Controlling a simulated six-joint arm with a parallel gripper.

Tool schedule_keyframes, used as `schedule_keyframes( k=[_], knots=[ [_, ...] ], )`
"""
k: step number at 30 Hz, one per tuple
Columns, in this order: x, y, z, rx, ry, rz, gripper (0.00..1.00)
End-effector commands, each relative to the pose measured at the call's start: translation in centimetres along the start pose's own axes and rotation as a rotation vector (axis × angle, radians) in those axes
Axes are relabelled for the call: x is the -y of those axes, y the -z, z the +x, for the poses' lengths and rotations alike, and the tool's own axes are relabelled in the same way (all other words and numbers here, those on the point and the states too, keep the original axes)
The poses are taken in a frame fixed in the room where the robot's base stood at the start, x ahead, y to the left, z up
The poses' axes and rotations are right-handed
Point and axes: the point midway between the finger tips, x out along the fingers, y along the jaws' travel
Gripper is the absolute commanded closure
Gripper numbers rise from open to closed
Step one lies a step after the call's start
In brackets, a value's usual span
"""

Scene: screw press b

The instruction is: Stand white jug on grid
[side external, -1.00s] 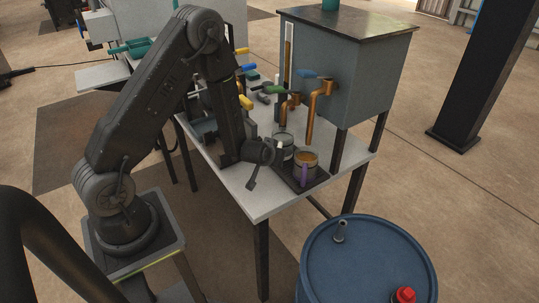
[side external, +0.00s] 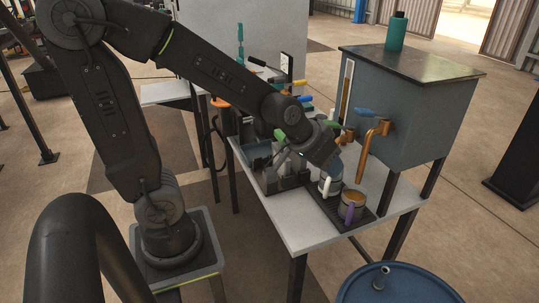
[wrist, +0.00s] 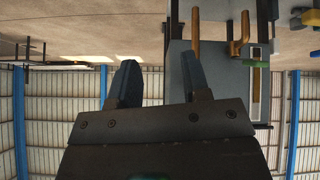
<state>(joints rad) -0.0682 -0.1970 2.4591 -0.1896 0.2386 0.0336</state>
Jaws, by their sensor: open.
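The white jug, a round metal jug with a white handle (side external: 326,187), stands upright on the dark grid (side external: 334,213) near the table's right front. My gripper (side external: 335,164) is just above and behind this jug in the side view, its fingers partly overlapping the jug's rim. I cannot tell whether they touch it. In the wrist view my gripper (wrist: 157,70) is open, with nothing between its fingers. The jug does not show there.
A jug with a purple handle (side external: 350,212) and orange-brown contents stands close by on the grid. A grey tank (side external: 405,115) with copper taps (side external: 372,145) is just right of my gripper. A blue drum (side external: 400,287) stands in front.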

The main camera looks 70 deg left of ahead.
Motion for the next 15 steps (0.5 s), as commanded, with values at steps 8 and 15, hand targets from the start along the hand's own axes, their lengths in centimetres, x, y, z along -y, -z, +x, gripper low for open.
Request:
schedule_keyframes(
  k=[8, 15],
  knots=[
    [-0.9, -4.7, -10.5, 0.102, -0.009, 0.161, 0.57],
    [-0.2, -7.2, -13.5, 0.151, 0.018, 0.204, 0.57]
  ],
)
